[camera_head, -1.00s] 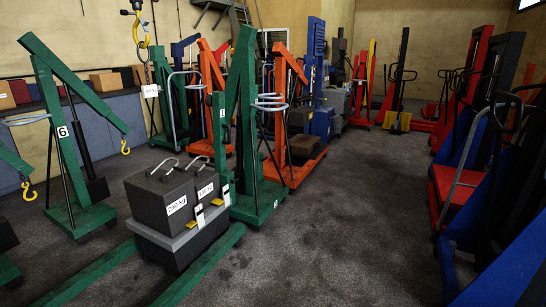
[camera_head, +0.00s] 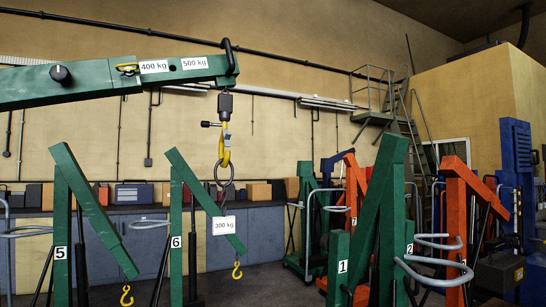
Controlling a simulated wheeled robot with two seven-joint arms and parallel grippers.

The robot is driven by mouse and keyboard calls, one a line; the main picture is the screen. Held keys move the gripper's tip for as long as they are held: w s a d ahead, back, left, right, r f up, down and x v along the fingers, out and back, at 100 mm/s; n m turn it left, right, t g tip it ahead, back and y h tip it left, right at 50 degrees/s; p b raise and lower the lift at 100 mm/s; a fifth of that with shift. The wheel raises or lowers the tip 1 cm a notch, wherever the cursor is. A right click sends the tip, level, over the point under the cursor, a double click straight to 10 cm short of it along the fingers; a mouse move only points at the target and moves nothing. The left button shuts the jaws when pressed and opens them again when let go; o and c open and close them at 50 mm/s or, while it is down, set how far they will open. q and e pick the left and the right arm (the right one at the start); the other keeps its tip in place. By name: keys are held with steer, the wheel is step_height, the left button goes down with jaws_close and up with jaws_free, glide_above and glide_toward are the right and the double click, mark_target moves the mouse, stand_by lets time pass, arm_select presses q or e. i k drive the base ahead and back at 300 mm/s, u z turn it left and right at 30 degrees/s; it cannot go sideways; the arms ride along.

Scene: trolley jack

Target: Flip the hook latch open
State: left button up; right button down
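A yellow hook (camera_head: 225,152) hangs from a black swivel block (camera_head: 225,106) under the end of a green boom (camera_head: 130,80) that comes in from the left. A dark ring (camera_head: 224,172) sits at the bottom of the hook, with a chain and a white 300 kg tag (camera_head: 223,226) below it. A small dark rod (camera_head: 209,124) sticks out to the left at the top of the hook. The latch is too small to tell whether it is open or shut. Neither of my grippers is in view.
Green cranes marked 5 (camera_head: 62,225) and 6 (camera_head: 176,230) stand behind at the left, with small yellow hooks (camera_head: 237,271) on their arms. A green crane marked 1 (camera_head: 370,220) and an orange crane (camera_head: 455,225) stand at the right. Cases line a back counter.

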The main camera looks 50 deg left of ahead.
mark_target(227, 135)
steer(key=i, duration=2.4)
steer(key=u, duration=4.05)
